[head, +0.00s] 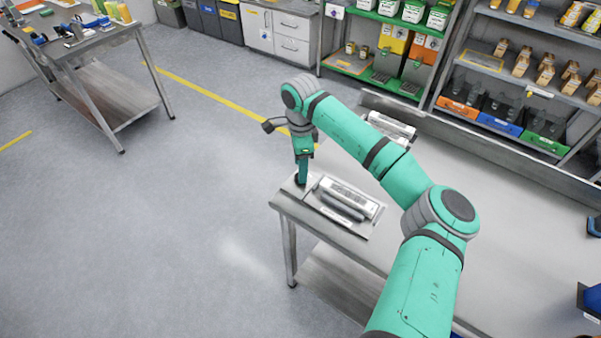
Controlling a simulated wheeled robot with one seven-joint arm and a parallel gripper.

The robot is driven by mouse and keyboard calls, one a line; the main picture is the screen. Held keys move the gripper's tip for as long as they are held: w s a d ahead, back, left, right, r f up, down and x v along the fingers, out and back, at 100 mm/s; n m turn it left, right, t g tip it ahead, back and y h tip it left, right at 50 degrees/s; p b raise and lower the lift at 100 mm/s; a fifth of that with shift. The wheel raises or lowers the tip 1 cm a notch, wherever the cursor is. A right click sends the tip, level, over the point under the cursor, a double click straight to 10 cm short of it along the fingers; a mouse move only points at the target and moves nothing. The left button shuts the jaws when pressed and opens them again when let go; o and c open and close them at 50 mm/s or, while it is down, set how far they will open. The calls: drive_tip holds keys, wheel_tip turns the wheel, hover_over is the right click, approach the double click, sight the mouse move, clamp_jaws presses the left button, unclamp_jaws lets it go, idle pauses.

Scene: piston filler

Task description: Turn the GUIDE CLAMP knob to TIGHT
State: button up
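A grey plate-like unit with silver cylinders (348,192) lies at the left end of the steel table (288,203). A small label shows on its front edge. My gripper (301,180) points down at this unit's left end, low over the table corner. Its fingertips are too small and dark to tell whether they are open or shut, or touching anything. I cannot make out the GUIDE CLAMP knob or its TIGHT mark; the gripper may cover it.
A second silver unit (391,126) lies farther back on the table, behind my arm. Shelves with jars and bins (520,70) stand behind the table. A workbench (90,45) stands at the far left. The floor (170,220) left of the table is clear.

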drive_tip(key=shift+f, duration=1.75)
drive_tip(key=c, duration=1.1)
drive_tip(key=shift+o, duration=0.2)
